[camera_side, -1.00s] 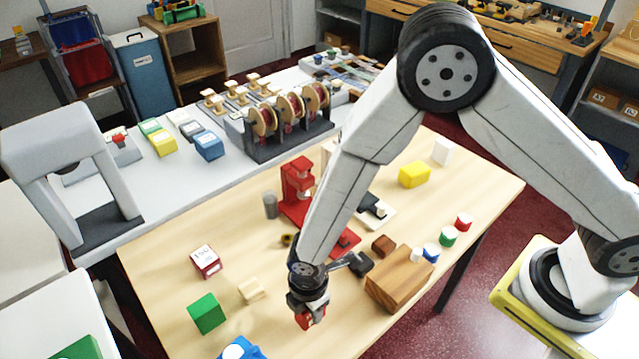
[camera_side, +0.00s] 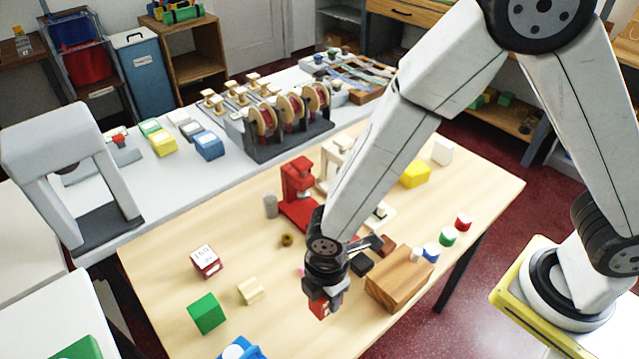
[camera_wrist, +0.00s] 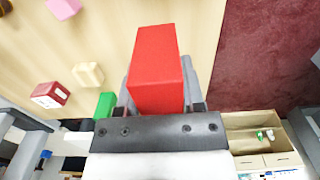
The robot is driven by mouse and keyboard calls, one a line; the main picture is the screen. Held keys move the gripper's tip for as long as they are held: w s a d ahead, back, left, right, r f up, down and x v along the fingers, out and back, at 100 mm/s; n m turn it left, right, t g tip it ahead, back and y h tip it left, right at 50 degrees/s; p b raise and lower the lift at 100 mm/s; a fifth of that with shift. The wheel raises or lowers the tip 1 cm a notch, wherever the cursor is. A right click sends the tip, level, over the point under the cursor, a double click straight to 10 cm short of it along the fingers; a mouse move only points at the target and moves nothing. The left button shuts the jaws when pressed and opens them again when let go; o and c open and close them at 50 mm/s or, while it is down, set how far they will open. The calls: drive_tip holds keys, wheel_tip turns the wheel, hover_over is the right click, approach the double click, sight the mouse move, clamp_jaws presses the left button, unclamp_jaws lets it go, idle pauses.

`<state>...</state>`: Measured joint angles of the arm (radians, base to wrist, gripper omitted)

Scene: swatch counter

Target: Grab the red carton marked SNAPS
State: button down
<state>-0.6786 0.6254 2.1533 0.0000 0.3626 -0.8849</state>
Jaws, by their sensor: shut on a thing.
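A red carton (camera_side: 319,308) is between the fingers of my gripper (camera_side: 325,296), above the front part of the wooden table. In the wrist view the red carton (camera_wrist: 157,70) fills the space between the fingers, its plain red faces showing. I cannot read any marking on it. My gripper is shut on it. A second carton (camera_side: 206,263), dark red with a white lettered top, stands on the table to the left. It also shows in the wrist view (camera_wrist: 48,96), but its lettering is too small to read.
A green block (camera_side: 207,313), a cream block (camera_side: 251,291) and a blue item (camera_side: 240,349) lie left of my gripper. A brown wooden block (camera_side: 400,280) is close on the right. A red stand (camera_side: 297,190) is behind. The table between the lettered carton and my gripper has bare room.

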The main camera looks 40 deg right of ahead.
drive_tip(key=s+d+r, duration=0.5)
drive_tip(key=s+r, duration=0.1)
drive_tip(key=s, duration=0.3)
drive_tip(key=shift+s+d, duration=0.15)
drive_tip(key=shift+d, duration=0.05)
drive_tip(key=shift+r, duration=0.1)
idle(0.6)
